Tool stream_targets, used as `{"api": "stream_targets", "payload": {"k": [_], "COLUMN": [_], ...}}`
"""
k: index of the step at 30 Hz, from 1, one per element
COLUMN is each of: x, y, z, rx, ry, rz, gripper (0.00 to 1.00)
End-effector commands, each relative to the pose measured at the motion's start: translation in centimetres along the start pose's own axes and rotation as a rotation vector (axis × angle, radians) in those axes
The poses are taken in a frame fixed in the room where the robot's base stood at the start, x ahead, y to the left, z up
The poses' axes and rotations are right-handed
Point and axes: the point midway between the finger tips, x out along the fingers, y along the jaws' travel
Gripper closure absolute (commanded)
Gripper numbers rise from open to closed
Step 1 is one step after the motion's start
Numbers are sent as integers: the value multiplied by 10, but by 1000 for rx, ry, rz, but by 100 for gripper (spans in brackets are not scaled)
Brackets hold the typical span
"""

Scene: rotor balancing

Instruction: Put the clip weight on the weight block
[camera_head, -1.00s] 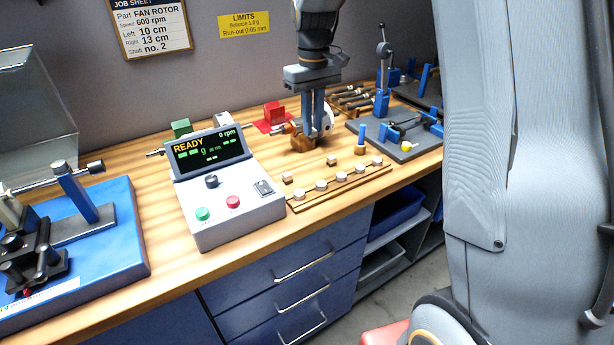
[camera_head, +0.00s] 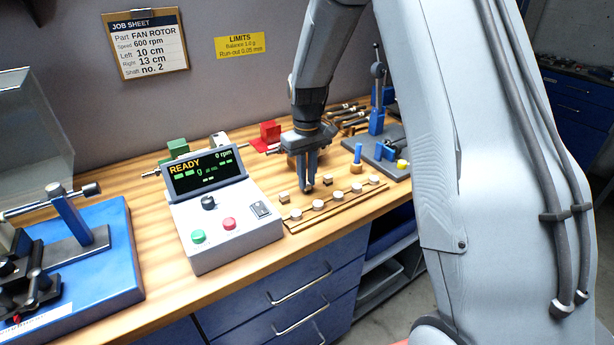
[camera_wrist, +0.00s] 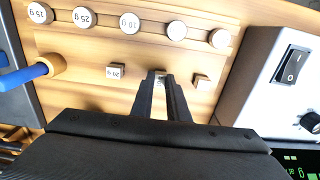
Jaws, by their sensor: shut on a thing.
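A long wooden strip (camera_head: 340,206) carries a row of round pale weights with gram labels. I cannot tell which wooden piece is the weight block.
The balancing console (camera_head: 232,230) reads READY and stands left of the gripper. A wooden piece with a blue peg (camera_head: 356,160) is to the right. A blue machine base (camera_head: 110,265) fills the left.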

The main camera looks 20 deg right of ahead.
Motion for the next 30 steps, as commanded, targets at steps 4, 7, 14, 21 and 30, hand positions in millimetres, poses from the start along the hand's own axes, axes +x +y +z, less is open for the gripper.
{"api": "stream_targets", "payload": {"k": [4, 7, 14, 21, 30], "x": [2, 2, 4, 4, -19], "y": [0, 1, 1, 1, 1], "z": [0, 0, 0, 0, -2], "rx": [1, 1, 1, 1, 1], "ry": [2, 2, 2, 2, 6], "rz": [1, 1, 1, 1, 2], "gripper": [100, 100, 69, 67, 67]}}
